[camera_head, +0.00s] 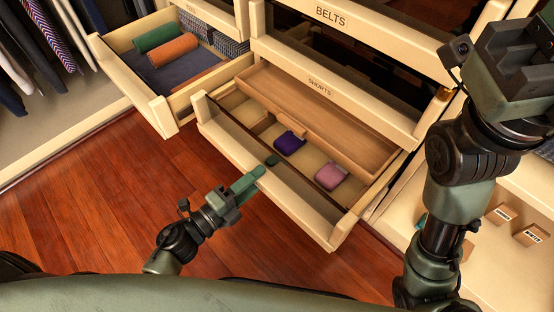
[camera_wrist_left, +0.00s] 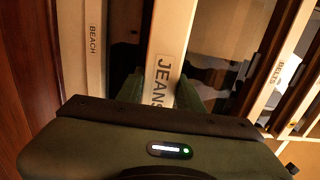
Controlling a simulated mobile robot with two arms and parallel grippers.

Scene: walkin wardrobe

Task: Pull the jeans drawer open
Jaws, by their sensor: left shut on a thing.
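The jeans drawer (camera_head: 302,205) is the low cream drawer in the middle of the head view, and it stands out from the cabinet. Its front carries the label JEANS in the left wrist view (camera_wrist_left: 162,75). My left gripper (camera_head: 262,168) is shut on the top edge of the drawer front, near its middle. In the left wrist view its fingers lie on either side of the front panel. Inside the drawer are a purple folded item (camera_head: 289,143), a pink one (camera_head: 331,176) and a wooden tray. My right gripper (camera_head: 512,62) is raised at the upper right, its jaw opening unclear.
Another open drawer (camera_head: 165,118) at the left holds green and orange rolls. The drawers labelled SHORTS (camera_head: 335,92) and BELTS (camera_head: 365,32) are above. Clothes hang at the far left. Small labelled boxes (camera_head: 530,235) sit at the right. The wooden floor (camera_head: 110,190) in front is clear.

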